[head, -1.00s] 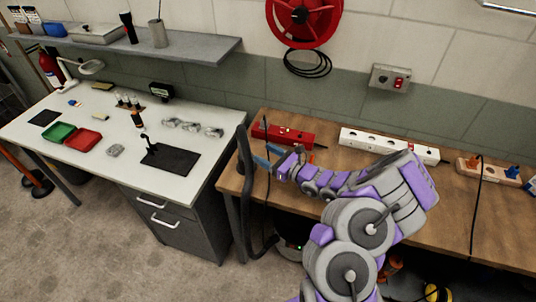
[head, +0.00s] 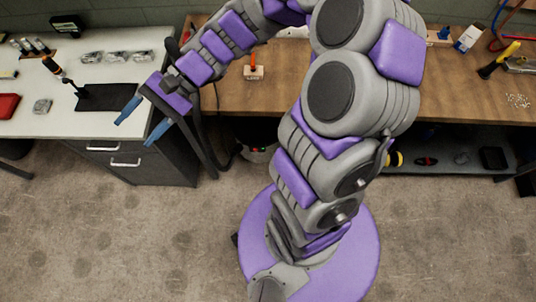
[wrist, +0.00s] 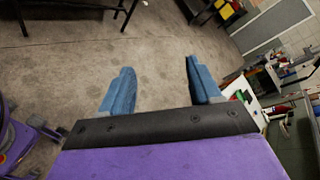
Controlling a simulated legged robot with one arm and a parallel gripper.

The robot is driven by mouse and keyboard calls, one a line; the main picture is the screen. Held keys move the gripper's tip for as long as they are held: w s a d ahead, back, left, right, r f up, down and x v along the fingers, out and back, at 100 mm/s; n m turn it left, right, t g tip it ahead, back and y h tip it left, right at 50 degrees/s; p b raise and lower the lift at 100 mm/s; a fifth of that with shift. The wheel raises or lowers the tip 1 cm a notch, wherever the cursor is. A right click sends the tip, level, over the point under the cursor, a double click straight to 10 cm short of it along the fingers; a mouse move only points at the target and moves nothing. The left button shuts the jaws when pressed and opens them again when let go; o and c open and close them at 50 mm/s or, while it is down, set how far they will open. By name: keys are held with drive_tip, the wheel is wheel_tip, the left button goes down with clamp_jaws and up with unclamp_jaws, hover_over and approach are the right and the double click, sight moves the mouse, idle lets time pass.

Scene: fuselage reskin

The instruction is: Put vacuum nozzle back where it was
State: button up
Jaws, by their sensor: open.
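My gripper (head: 143,121) is open in the head view, its two blue fingers pointing down and left over the right front of the white table. In the wrist view my gripper (wrist: 160,85) shows nothing between its fingers. A black vacuum hose or wand (head: 205,155) stands in the gap between the white table and the wooden bench, just right of my gripper. My gripper and wrist hide part of it, so I cannot tell which part is the nozzle or whether they touch. The vacuum body (head: 258,150) is in shadow under the bench.
The wooden bench (head: 235,98) carries an orange-handled tool (head: 253,70), a hammer (head: 498,60) and other items. The floor (head: 130,235) in front is clear.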

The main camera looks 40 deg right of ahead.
drive_tip(key=s+d+f+n+g+h, duration=0.1)
drive_tip(key=s+d+n+h, duration=0.15)
drive_tip(key=s, duration=0.35)
drive_tip(key=s+d+f+n+g+h, duration=0.1)
drive_tip(key=s+d+n+h, duration=0.1)
drive_tip(key=s+n+h, duration=0.3)
drive_tip(key=s+d+t+h, duration=0.2)
drive_tip(key=s+d+h, duration=0.4)
drive_tip(key=s+d, duration=0.3)
drive_tip(key=d, duration=0.4)
drive_tip(key=shift+s, duration=0.35)
